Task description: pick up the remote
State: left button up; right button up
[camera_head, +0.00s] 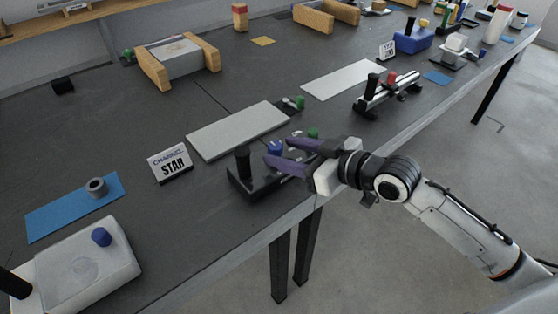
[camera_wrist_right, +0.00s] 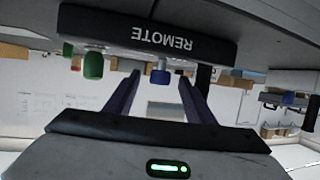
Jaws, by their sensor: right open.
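The remote (camera_head: 262,188) is a black box near the table's front edge, with a tall black stick at its left end and blue and green knobs. In the right wrist view the remote (camera_wrist_right: 120,30) appears upside down with its white REMOTE lettering. My right gripper (camera_head: 277,152) reaches over the remote from the right, its purple fingers apart. In the wrist view the gripper (camera_wrist_right: 160,82) has the blue knob (camera_wrist_right: 161,76) showing between its fingertips; I cannot tell whether they touch it. The fingers hide part of the remote. My left gripper is not in view.
A CHANNEL STAR sign (camera_head: 170,164) and a grey plate (camera_head: 238,130) stand near the remote. A white box with a blue knob (camera_head: 85,265) is at the front left. A rail device (camera_head: 386,92) stands to the right. Dark tabletop is free left of the remote.

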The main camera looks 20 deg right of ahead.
jog(key=shift+w+a+f, duration=0.3)
jog(key=shift+w+a, duration=0.05)
jog(key=shift+w, duration=0.2)
grip_shut()
jog(key=shift+r, duration=0.15)
